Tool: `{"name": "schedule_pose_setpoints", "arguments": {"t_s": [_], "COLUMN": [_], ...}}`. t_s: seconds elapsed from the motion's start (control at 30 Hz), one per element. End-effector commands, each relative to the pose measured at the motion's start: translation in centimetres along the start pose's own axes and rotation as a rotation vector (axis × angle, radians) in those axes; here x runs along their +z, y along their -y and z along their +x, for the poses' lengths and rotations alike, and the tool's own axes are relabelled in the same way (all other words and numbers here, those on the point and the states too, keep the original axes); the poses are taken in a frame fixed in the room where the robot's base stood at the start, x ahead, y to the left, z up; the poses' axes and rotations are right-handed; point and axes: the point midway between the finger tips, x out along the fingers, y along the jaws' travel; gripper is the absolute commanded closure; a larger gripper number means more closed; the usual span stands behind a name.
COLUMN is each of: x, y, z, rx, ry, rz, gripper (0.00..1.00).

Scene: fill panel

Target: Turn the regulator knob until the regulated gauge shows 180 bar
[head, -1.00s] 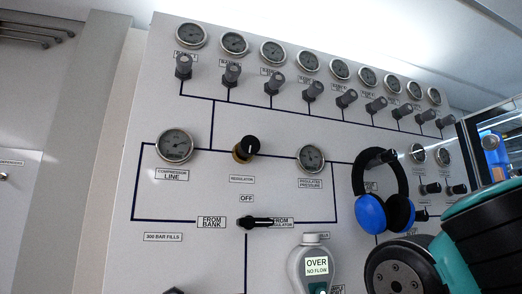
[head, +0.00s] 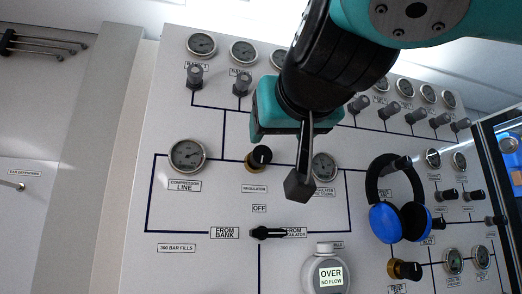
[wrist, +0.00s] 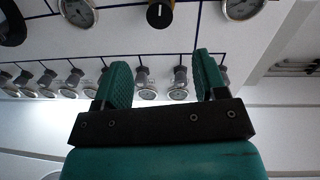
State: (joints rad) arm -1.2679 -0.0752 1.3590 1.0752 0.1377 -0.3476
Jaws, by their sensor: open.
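The regulator knob (head: 259,158) is black with a brass collar and a pale pointer mark, on the grey panel between two gauges. It also shows upside down in the wrist view (wrist: 160,14), at the top middle. The regulated pressure gauge (head: 326,166) is right of the knob; a dark part of my arm covers its left edge. Its needle is too small to read. My gripper (wrist: 155,76) is open and empty, its two teal fingers spread apart. In the head view my arm's end hangs in front of the panel, up and right of the knob, apart from it.
The compressor line gauge (head: 187,156) is left of the knob. A selector handle (head: 268,233) sits below. Bank valves (head: 195,78) and gauges run along the top, partly behind my arm. Blue headphones (head: 387,222) hang at right. A round meter (head: 327,274) reads "OVER NO FLOW".

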Motion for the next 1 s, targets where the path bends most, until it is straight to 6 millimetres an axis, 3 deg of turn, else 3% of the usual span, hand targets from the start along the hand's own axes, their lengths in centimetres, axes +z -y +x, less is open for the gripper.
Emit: {"name": "schedule_pose_setpoints", "arguments": {"t_s": [0.3, 0.5, 0.7, 1.0], "x": [-0.3, -0.2, 0.0, 0.1], "y": [-0.3, -0.1, -0.1, 0.0], "z": [7.5, 10.8, 12.3, 12.5], "rx": [0.006, 0.003, 0.000, -0.002], "ry": [0.005, 0.003, 0.002, 0.001], "rz": [-0.002, -0.002, 0.000, 0.000], "gripper": [0.35, 0.35, 0.35, 0.37]}}
